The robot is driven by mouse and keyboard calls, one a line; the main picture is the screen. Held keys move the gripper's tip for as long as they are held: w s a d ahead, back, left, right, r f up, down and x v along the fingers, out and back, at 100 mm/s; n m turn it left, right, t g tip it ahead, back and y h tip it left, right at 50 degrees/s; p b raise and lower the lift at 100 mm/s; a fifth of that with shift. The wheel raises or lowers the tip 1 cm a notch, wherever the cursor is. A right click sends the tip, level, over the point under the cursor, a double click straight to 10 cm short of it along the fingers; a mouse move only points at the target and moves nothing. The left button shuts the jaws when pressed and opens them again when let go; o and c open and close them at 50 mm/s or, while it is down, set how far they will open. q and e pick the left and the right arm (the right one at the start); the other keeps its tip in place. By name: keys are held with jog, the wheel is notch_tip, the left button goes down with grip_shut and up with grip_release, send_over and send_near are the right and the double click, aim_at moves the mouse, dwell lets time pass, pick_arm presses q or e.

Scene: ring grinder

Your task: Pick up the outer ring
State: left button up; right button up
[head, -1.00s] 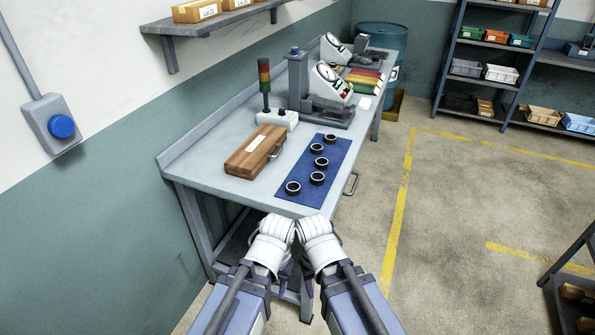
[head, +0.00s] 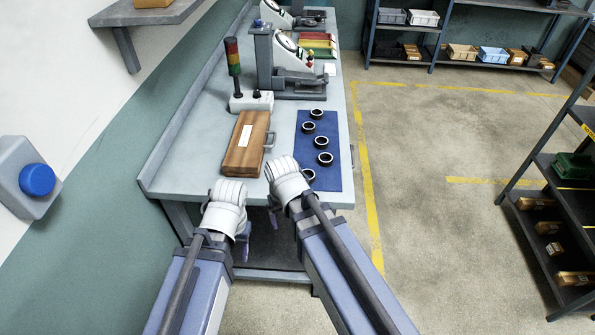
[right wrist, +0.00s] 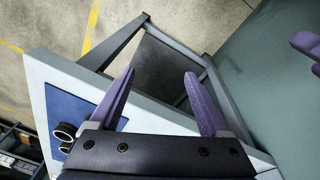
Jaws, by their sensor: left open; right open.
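Several dark rings with pale rims lie apart on a blue mat (head: 302,152) on the bench. The nearest ring (head: 309,174) is just beyond my right gripper (head: 276,214); others include a middle ring (head: 321,142) and a far ring (head: 318,112). I cannot tell which one is the outer ring. In the right wrist view my right gripper (right wrist: 160,100) has its purple fingers spread and empty, with a ring (right wrist: 65,131) on the mat (right wrist: 75,108) to the left. My left gripper (head: 243,243) is open, in front of the bench's near edge, its fingers partly hidden.
A wooden case (head: 246,145) lies left of the mat. Behind it stands a signal tower (head: 234,68) on a white box. A grey gauge stand (head: 290,75) is beyond the mat. The bench (head: 190,150) is bare on its left side. Shelves stand at right.

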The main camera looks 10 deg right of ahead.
aim_at(308, 173)
pick_arm(q)
notch_tip(308, 173, up, 5)
jog(key=p, duration=0.3)
pick_arm(e)
jog(key=shift+o, duration=1.3)
jog(key=w+d+r+m+t, duration=0.3)
jog(key=w+d+r, duration=0.3)
jog(key=w+d, duration=0.3)
jog(key=w, duration=0.3)
jog(key=shift+w+d+r, duration=0.15)
jog(key=shift+d, duration=0.2)
jog(key=b+x, duration=0.2)
jog(key=x, duration=0.1)
jog(key=b+x, duration=0.5)
jog(key=shift+w+a, duration=0.15)
jog(key=shift+w, duration=0.2)
pick_arm(q)
notch_tip(308, 173, down, 7)
jog(key=shift+f, duration=0.15)
pick_arm(e)
jog(key=shift+r, duration=0.15)
